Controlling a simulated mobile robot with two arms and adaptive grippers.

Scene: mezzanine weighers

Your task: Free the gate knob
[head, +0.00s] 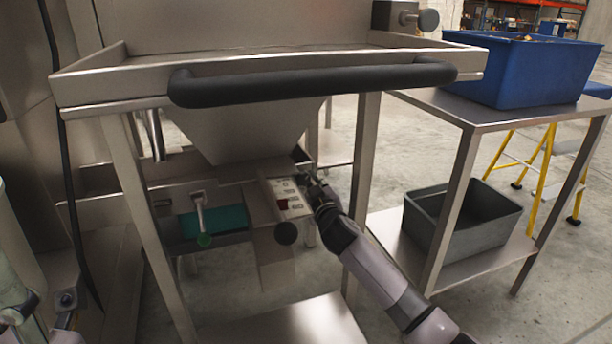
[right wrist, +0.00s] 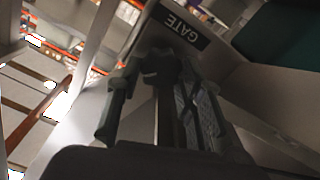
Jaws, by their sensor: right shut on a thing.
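My right gripper (head: 308,183) reaches under the weigher's hopper (head: 235,130) to the right end of a small panel (head: 290,197). In the right wrist view the gripper (right wrist: 155,75) is shut on a dark knob (right wrist: 160,62), partly hidden between its fingers. A black label reading GATE (right wrist: 180,28), upside down in that view, sits right by this knob, so I take it as the gate knob. In the head view the gripper hides it. My left gripper is not in view.
A thick black bar (head: 310,84) runs across the weigher's front, above my right arm. A round black knob (head: 286,233) and a green-tipped lever (head: 203,220) are near the panel. At right, a table (head: 470,108) bears a blue bin (head: 525,75); a grey crate (head: 470,235) stands below.

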